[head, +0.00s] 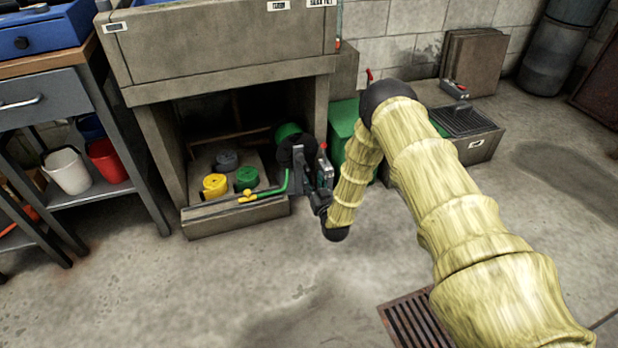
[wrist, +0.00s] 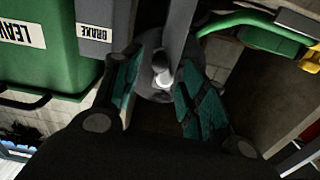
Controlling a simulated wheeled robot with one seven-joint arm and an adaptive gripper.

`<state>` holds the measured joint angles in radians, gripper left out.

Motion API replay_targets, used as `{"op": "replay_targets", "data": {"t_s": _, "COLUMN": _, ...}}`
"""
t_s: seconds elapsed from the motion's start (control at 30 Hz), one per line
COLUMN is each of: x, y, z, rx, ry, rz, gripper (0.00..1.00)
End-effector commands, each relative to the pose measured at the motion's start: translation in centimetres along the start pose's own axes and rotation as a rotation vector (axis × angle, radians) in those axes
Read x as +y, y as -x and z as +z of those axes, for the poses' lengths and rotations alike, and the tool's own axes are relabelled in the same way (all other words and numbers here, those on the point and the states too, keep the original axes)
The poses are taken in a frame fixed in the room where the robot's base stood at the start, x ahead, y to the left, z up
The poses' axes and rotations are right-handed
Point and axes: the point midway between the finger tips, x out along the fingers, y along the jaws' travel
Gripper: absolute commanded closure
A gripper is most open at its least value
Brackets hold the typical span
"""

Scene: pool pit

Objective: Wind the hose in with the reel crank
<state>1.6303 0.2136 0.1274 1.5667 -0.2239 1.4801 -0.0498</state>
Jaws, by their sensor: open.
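The hose reel (head: 289,131), with green hose and a dark round part, sits at the right of the low cabinet opening in the head view, partly hidden by my gripper. My gripper (head: 318,182) is in front of it. In the wrist view my gripper (wrist: 160,72) is open, its teal-padded fingers on either side of a grey bar (wrist: 180,25) that looks like the reel crank, with a pale metal knob or pin (wrist: 161,76). I cannot tell whether the pads touch it. The green hose end (head: 270,192) with its yellow fitting (head: 247,196) lies over the cabinet's front edge.
A green bin (wrist: 60,45) and a panel labelled BRAKE (wrist: 95,30) stand close beside my gripper. A floor grate (head: 415,320) lies in front; the left floor is clear.

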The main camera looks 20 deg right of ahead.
Motion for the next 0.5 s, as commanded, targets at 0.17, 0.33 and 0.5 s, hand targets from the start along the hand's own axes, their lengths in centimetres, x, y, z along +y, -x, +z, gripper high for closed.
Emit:
{"op": "replay_targets", "data": {"t_s": 0.17, "x": 0.0, "y": -2.7, "z": 0.3, "rx": 0.001, "ry": 0.000, "rz": 0.000, "gripper": 0.57}}
{"op": "replay_targets", "data": {"t_s": 0.33, "x": 0.0, "y": -4.2, "z": 0.2, "rx": 0.000, "ry": 0.000, "rz": 0.000, "gripper": 0.57}}
{"op": "replay_targets", "data": {"t_s": 0.5, "x": 0.0, "y": -4.8, "z": 0.1, "rx": -0.002, "ry": 0.000, "rz": 0.000, "gripper": 0.57}}
